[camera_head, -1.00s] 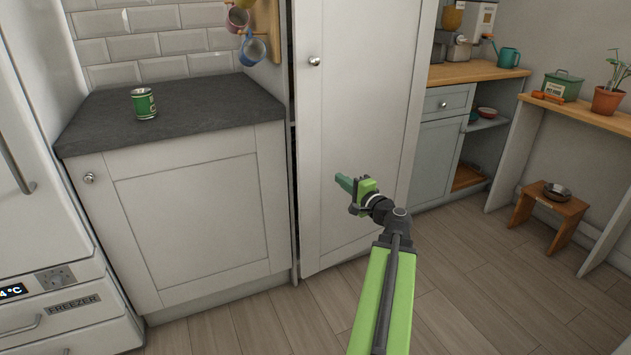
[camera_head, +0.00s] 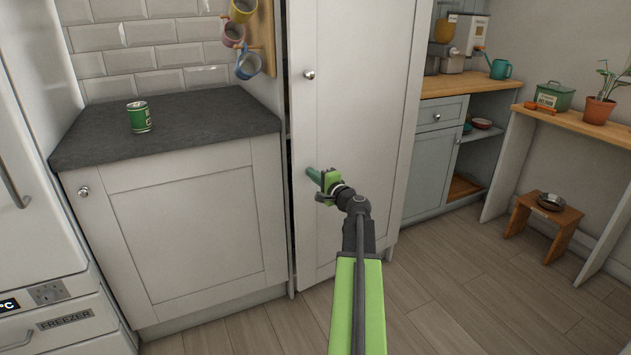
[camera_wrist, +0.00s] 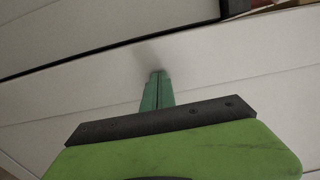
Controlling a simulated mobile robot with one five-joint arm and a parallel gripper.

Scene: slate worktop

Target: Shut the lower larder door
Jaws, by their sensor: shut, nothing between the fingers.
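The larder door (camera_head: 345,120) is a tall white panel in the middle of the head view, with a round knob (camera_head: 309,74) near its left edge. A thin dark gap shows along that left edge, so the door looks slightly ajar. My gripper (camera_head: 312,175) is shut and empty, its green fingers pointing at the door's left part, below the knob. In the wrist view the shut fingertips (camera_wrist: 157,75) are at a white panel with a soft shadow around them. They touch it or nearly so; I cannot tell which.
A white base cupboard (camera_head: 195,230) with a dark worktop stands left of the door, bearing a green can (camera_head: 139,117). Mugs (camera_head: 248,64) hang above. At right are a blue-grey cabinet (camera_head: 430,160) and a wooden stool (camera_head: 545,225). The floor (camera_head: 470,285) between is open.

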